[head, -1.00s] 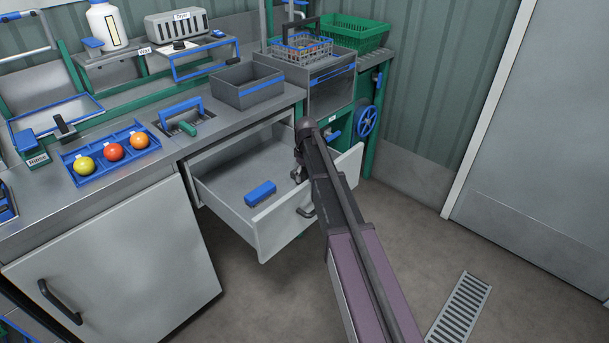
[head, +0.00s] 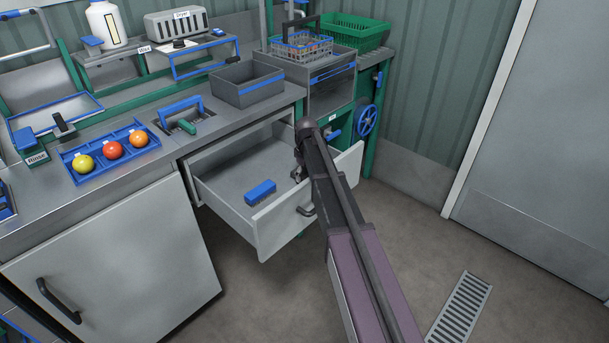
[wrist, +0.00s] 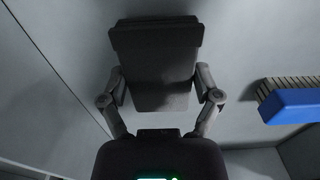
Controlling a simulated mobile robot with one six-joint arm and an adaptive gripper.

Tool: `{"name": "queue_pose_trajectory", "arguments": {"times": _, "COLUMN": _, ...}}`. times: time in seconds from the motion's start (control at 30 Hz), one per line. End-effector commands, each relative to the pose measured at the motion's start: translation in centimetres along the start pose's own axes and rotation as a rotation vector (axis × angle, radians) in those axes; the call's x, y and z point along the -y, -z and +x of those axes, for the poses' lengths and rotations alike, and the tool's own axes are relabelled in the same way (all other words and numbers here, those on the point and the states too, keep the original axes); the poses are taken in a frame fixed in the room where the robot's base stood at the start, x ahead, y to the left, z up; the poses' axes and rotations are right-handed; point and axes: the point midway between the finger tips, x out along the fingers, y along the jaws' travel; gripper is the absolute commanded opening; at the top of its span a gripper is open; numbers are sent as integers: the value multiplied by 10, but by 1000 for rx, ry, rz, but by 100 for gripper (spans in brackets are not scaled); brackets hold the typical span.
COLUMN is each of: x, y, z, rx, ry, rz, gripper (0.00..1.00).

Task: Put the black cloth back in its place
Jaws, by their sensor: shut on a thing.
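A dark folded cloth (wrist: 155,60) shows in the wrist view between the two fingers of my gripper (wrist: 160,88), which is shut on it. The cloth is over the pale floor of the open drawer (wrist: 235,55); I cannot tell whether it touches the floor. In the head view the open drawer (head: 235,178) stands out from under the counter. My gripper (head: 298,172) is at the drawer's right part, and my arm hides the cloth there. A blue brush (head: 260,192) lies in the drawer; in the wrist view the brush (wrist: 292,105) is right of the cloth.
On the counter stand a grey bin (head: 246,88) and a blue tray (head: 82,176) with yellow, red and orange balls. A green crate (head: 352,34) is at the back. The drawer's front panel (head: 283,228) and handle (head: 306,209) are close to my arm.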

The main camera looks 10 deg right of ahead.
Motion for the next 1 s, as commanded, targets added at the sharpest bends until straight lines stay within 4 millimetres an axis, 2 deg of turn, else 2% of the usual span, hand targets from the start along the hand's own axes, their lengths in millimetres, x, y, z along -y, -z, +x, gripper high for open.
{"name": "queue_pose_trajectory", "arguments": {"times": 0.53, "x": 0, "y": 0, "z": 8, "rx": 0, "ry": 0, "rz": 0, "gripper": 37}}
{"name": "queue_pose_trajectory", "arguments": {"times": 0.57, "x": 0, "y": 0, "z": 8, "rx": 0, "ry": 0, "rz": 0, "gripper": 90}}
{"name": "queue_pose_trajectory", "arguments": {"times": 0.6, "x": 0, "y": 0, "z": 7, "rx": 0, "ry": 0, "rz": 0, "gripper": 100}}
{"name": "queue_pose_trajectory", "arguments": {"times": 1.0, "x": 0, "y": 0, "z": 7, "rx": 0, "ry": 0, "rz": 0, "gripper": 99}}
